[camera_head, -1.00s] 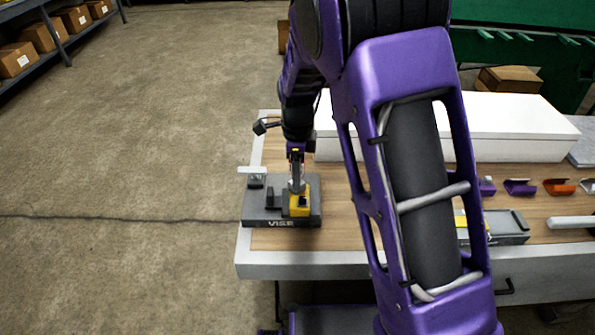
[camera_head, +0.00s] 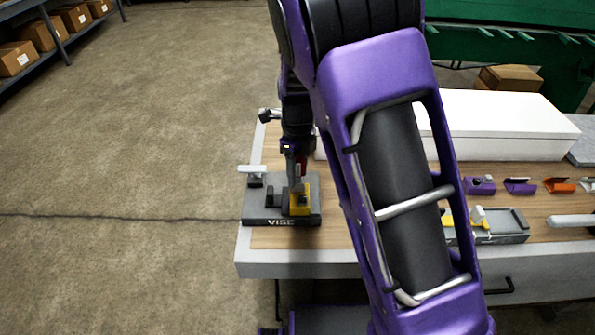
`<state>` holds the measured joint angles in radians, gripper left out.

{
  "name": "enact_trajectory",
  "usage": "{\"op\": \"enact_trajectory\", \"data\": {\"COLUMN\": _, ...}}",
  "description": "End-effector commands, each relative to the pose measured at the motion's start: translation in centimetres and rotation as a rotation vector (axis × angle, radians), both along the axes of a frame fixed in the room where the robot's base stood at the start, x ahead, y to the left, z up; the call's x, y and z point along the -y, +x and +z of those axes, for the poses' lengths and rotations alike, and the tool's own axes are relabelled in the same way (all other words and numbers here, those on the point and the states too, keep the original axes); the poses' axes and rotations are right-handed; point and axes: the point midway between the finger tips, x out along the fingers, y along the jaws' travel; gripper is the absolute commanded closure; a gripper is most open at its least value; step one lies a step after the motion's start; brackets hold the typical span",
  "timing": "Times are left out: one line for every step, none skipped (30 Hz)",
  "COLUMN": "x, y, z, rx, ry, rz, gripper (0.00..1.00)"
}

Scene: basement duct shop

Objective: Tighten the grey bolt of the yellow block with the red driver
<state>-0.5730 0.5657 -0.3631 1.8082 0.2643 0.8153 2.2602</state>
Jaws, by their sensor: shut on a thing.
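The yellow block (camera_head: 301,208) sits in the grey vise (camera_head: 258,218) at the left end of the bench. My gripper (camera_head: 297,181) points down right above the block and is shut. A red part (camera_head: 306,163) shows beside the fingers; it looks like the red driver, mostly hidden by my gripper. The grey bolt cannot be made out; the gripper covers the top of the block. Whether the driver's tip touches the bolt cannot be told.
The vise's pale handle (camera_head: 252,168) sticks out at left. A grey tray (camera_head: 508,239) with yellow and grey pieces lies right of my arm. Purple (camera_head: 521,186) and orange (camera_head: 559,185) brackets stand behind it. A long white box (camera_head: 505,125) lines the bench's back.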

Motion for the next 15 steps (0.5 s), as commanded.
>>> {"op": "enact_trajectory", "data": {"x": -0.08, "y": -0.01, "z": 0.01, "rx": 0.001, "ry": -0.001, "rz": -0.045, "gripper": 1.0}}
{"op": "enact_trajectory", "data": {"x": -0.07, "y": -0.01, "z": 0.01, "rx": 0.0, "ry": 0.0, "rz": -0.068, "gripper": 1.0}}
{"op": "enact_trajectory", "data": {"x": -0.05, "y": -0.02, "z": 0.02, "rx": 0.0, "ry": 0.0, "rz": -0.091, "gripper": 1.0}}
{"op": "enact_trajectory", "data": {"x": -0.03, "y": -0.01, "z": 0.02, "rx": 0.0, "ry": 0.0, "rz": -0.101, "gripper": 1.0}}
{"op": "enact_trajectory", "data": {"x": -0.03, "y": 0.0, "z": 0.03, "rx": 0.0, "ry": 0.0, "rz": -0.107, "gripper": 1.0}}
{"op": "enact_trajectory", "data": {"x": -0.01, "y": 0.0, "z": 0.03, "rx": 0.001, "ry": 0.001, "rz": -0.109, "gripper": 1.0}}
{"op": "enact_trajectory", "data": {"x": -0.01, "y": 0.0, "z": 0.03, "rx": 0.001, "ry": 0.001, "rz": -0.109, "gripper": 1.0}}
{"op": "enact_trajectory", "data": {"x": -0.01, "y": 0.0, "z": 0.03, "rx": 0.001, "ry": 0.001, "rz": -0.108, "gripper": 1.0}}
{"op": "enact_trajectory", "data": {"x": -0.01, "y": 0.0, "z": 0.03, "rx": 0.001, "ry": 0.001, "rz": -0.107, "gripper": 1.0}}
{"op": "enact_trajectory", "data": {"x": -0.01, "y": 0.0, "z": 0.03, "rx": 0.001, "ry": 0.001, "rz": -0.107, "gripper": 1.0}}
{"op": "enact_trajectory", "data": {"x": -0.01, "y": 0.0, "z": 0.03, "rx": 0.001, "ry": 0.001, "rz": -0.107, "gripper": 1.0}}
{"op": "enact_trajectory", "data": {"x": -0.02, "y": -0.01, "z": 0.02, "rx": 0.0, "ry": 0.0, "rz": -0.113, "gripper": 1.0}}
{"op": "enact_trajectory", "data": {"x": -0.03, "y": -0.01, "z": 0.02, "rx": 0.0, "ry": 0.0, "rz": -0.126, "gripper": 1.0}}
{"op": "enact_trajectory", "data": {"x": -0.06, "y": -0.02, "z": 0.02, "rx": 0.0, "ry": 0.0, "rz": -0.148, "gripper": 1.0}}
{"op": "enact_trajectory", "data": {"x": -0.12, "y": -0.05, "z": 0.01, "rx": 0.0, "ry": 0.0, "rz": -0.188, "gripper": 1.0}}
